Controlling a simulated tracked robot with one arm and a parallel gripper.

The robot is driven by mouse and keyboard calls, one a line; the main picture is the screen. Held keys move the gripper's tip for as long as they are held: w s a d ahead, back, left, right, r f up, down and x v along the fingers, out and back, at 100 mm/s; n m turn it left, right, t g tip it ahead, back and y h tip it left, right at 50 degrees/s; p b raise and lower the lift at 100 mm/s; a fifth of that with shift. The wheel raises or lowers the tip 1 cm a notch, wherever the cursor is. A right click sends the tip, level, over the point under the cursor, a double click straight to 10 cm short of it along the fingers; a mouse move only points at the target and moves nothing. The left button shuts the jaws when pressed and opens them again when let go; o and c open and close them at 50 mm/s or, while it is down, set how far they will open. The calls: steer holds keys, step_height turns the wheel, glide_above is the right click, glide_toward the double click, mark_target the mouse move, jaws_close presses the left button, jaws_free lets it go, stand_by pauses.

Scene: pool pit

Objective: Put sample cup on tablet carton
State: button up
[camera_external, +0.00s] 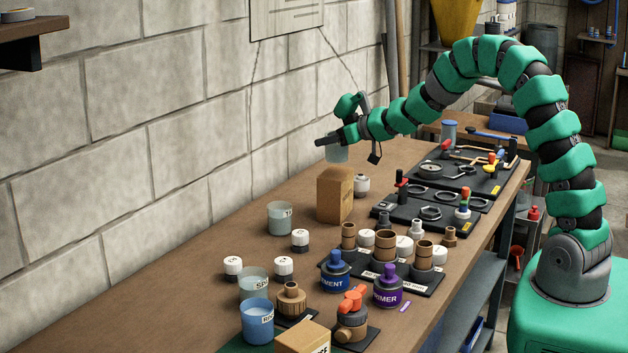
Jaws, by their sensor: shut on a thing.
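My gripper (328,141) is shut on the sample cup (337,155), a pale translucent cup that hangs upright below the fingers. The fingers hide the top of the cup. The tablet carton (335,196), a plain brown box, stands upright on the bench just below the cup. The cup looks to be above or slightly behind the carton's top; the exact gap cannot be told from this one view. No writing on this carton can be read.
Similar cups stand at the left: a clear one (281,218), a grey one (253,286) and a blue one (257,322). A white-capped jar (361,185) stands right beside the carton. Another box (303,339) is at the front. Black tool trays (480,187) fill the right side.

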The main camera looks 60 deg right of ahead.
mark_target(330, 149)
steer(key=shift+w+d, duration=0.1)
steer(key=shift+w, duration=0.15)
steer(key=shift+f, duration=1.75)
steer(key=shift+f, duration=0.1)
steer(key=o, duration=1.1)
steer(key=shift+s, duration=0.1)
steer(key=shift+b+v, duration=0.45)
steer(key=shift+v, duration=5.55)
